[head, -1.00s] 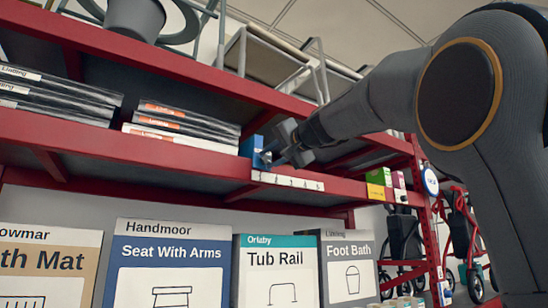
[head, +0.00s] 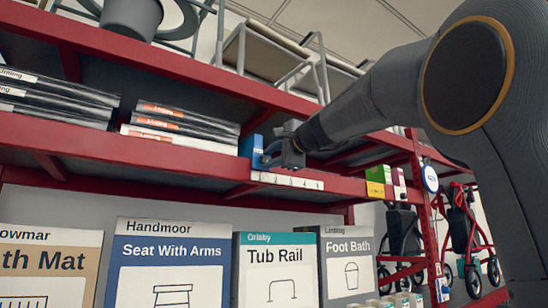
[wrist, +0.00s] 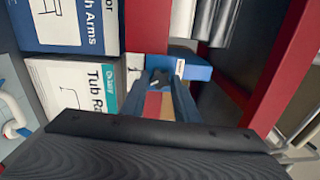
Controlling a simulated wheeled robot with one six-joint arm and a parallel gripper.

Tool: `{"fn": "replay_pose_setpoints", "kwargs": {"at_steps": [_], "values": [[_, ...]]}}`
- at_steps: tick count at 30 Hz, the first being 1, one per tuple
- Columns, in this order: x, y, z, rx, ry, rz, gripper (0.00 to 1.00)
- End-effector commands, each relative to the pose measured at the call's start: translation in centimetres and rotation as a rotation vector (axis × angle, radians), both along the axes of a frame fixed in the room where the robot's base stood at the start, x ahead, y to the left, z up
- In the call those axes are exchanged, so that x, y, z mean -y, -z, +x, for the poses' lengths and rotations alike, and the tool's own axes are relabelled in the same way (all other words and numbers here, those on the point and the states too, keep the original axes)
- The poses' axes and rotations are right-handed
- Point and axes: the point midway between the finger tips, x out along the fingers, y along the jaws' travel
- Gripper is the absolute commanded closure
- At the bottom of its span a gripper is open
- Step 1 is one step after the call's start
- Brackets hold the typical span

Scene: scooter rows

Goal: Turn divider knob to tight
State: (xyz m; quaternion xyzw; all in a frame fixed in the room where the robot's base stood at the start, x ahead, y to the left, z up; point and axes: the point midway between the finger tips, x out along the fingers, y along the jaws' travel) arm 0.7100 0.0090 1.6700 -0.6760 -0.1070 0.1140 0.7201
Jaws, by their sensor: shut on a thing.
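A blue divider (head: 251,147) stands on the middle red shelf at the right end of the flat packs, and its blue block also shows in the wrist view (wrist: 196,66). A small dark knob (wrist: 158,79) sits beside the blue block. My gripper (wrist: 159,82) is at the divider, its two blue fingers shut on the knob. In the head view my gripper (head: 268,158) reaches in from the right and hides the knob. Which way the knob points, and its setting, I cannot tell.
The red shelf lip (head: 200,160) runs just below my gripper, with a white marked label strip (head: 287,181) on it. Flat packs (head: 185,125) lie to the left. Boxes such as Tub Rail (head: 275,262) stand below. Small green and yellow boxes (head: 377,182) are farther right.

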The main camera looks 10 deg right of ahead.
Motion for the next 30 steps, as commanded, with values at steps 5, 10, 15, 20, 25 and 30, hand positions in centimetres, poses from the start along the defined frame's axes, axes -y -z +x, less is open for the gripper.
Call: {"fn": "replay_pose_setpoints", "kwargs": {"at_steps": [5, 10, 15, 20, 25, 30], "values": [[-0.07, -0.36, -0.11, 0.001, -0.001, 0.018, 0.95], [-0.07, -0.35, -0.11, 0.001, -0.001, 0.020, 0.95], [-0.07, -0.35, -0.11, 0.000, -0.001, 0.020, 0.95], [-0.04, -0.25, -0.09, -0.001, 0.000, 0.019, 0.54], [-0.02, -0.14, -0.05, -0.003, 0.000, 0.018, 0.54], [0.24, -0.10, -0.64, -0.002, 0.001, 0.017, 0.54]]}}
